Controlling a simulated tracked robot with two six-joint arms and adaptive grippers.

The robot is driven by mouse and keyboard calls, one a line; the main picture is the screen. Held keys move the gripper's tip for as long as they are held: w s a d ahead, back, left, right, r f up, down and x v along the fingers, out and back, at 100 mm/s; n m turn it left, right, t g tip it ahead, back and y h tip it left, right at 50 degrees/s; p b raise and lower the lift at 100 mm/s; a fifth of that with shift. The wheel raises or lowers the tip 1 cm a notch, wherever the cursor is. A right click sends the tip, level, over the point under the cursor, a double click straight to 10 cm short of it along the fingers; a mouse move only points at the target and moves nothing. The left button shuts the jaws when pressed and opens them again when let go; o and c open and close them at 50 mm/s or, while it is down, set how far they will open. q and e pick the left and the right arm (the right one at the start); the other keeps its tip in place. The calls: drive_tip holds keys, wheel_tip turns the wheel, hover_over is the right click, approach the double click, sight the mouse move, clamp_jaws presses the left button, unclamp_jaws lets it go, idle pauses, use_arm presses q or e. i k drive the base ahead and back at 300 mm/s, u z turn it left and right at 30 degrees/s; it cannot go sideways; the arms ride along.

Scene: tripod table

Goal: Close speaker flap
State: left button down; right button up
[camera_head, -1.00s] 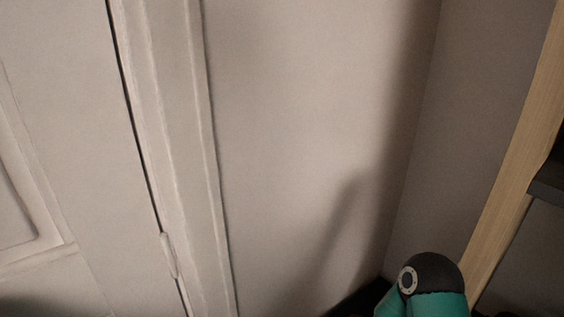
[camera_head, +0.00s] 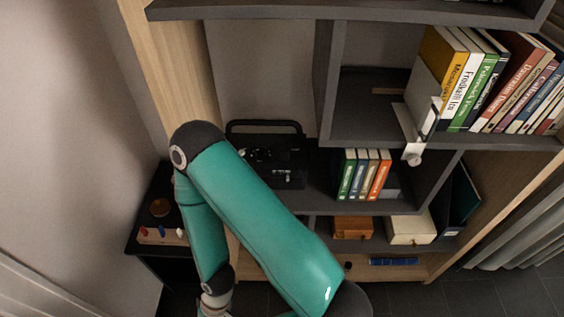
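A black box-like device with a raised handle (camera_head: 274,165) stands on the middle shelf, left of centre. It may be the speaker. Its lower left part is hidden behind my green arm. I cannot make out a flap on it or tell whether one is open. My green arm rises from the bottom edge, bends at a dark elbow at the left and runs down again to the bottom edge. Its gripper is below the picture.
A dark shelf unit (camera_head: 345,105) with wooden sides fills the view. It holds upright books (camera_head: 483,85), small books (camera_head: 363,174) and boxes (camera_head: 411,229). A low black table (camera_head: 150,245) stands left.

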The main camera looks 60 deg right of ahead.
sight(283, 156)
drive_tip(key=z, duration=0.15)
drive_tip(key=i, duration=0.2)
drive_tip(key=z, duration=3.05)
drive_tip(key=k, duration=0.5)
drive_tip(key=u, duration=0.65)
drive_tip(key=i, duration=0.6)
drive_tip(key=u, duration=0.3)
